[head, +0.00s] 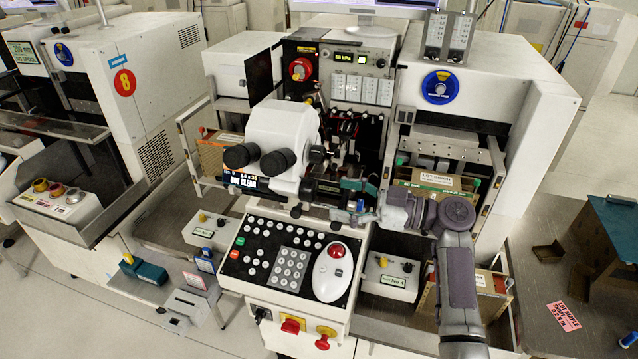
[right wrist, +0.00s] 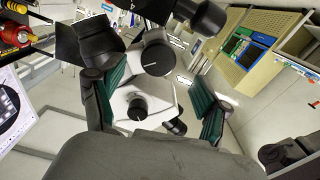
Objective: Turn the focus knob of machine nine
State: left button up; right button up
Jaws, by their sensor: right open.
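The middle machine carries a white microscope head (head: 283,135) with black eyepieces. A small display (head: 243,181) below it appears to read "NOT CLEAR". A black side knob (head: 317,153) is on the microscope's right side; I see no label marking it as the focus knob. My right gripper (head: 343,194), with teal finger pads, is open and empty just right of the microscope. In the right wrist view, the open fingers (right wrist: 170,95) stand either side of a small black knob (right wrist: 137,108), apart from it; a larger black knob (right wrist: 157,60) is above. My left gripper is out of view.
A control panel (head: 290,263) with buttons and a white mouse-like controller (head: 331,271) lies below the microscope. A machine marked 8 (head: 125,82) stands at left. Fine bonding hardware (head: 345,135) sits close behind my gripper.

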aim_at(315, 193)
jog(key=p+x, duration=0.1)
jog(key=x, duration=0.4)
jog(key=shift+r+p, duration=0.1)
jog(key=shift+p, duration=0.2)
jog(key=shift+w+a, duration=0.15)
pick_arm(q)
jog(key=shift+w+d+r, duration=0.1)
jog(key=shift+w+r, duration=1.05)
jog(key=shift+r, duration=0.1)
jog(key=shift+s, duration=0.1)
